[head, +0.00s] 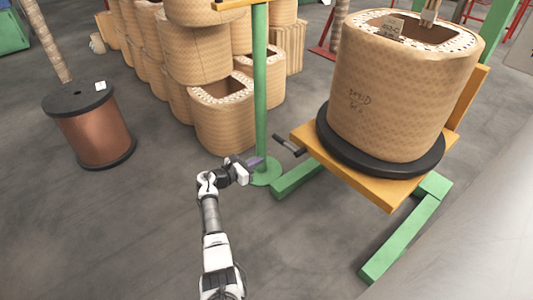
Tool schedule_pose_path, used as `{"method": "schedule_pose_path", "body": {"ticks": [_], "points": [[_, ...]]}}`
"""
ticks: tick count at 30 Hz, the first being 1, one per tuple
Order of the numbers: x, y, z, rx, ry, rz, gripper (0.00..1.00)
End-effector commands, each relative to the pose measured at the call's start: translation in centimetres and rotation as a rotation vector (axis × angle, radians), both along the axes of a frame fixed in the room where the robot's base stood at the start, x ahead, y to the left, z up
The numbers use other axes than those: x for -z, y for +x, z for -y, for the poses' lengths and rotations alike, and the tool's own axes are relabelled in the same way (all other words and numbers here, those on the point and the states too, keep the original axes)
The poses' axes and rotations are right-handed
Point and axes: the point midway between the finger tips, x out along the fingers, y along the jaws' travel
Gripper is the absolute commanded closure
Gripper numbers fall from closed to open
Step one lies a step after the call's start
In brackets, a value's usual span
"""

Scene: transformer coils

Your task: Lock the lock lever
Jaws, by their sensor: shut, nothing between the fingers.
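A dark handle-like lever (288,145) sticks out from the left corner of the orange platform (380,190); it looks like the lock lever. The platform belongs to a green-legged stand and carries a large tan coil (400,85) on a black round base (340,150). My gripper (256,161) is at the end of my white and grey arm, to the left of the lever and apart from it in the picture. It is shut and empty. It is small here and partly overlaps the foot of the green post. I cannot tell the depth gap to the lever.
A green post (260,90) with a round foot (266,174) stands just behind my gripper. A green stand leg (298,178) lies low to the right. Tan coils (225,115) are stacked behind. A copper spool (95,130) stands left. The grey floor at front left is clear.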

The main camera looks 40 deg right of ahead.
Motion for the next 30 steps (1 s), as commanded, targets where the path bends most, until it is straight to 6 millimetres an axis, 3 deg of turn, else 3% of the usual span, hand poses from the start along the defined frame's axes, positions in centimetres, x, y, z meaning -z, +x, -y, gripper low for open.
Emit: {"method": "schedule_pose_path", "body": {"ticks": [15,21,30], "points": [[1.7,0.7,9.3,0.003,0.000,0.002,1.00],[-1.0,0.7,8.7,0.000,0.000,0.004,1.00],[-2.6,0.6,8.4,0.000,0.001,0.002,1.00]]}}
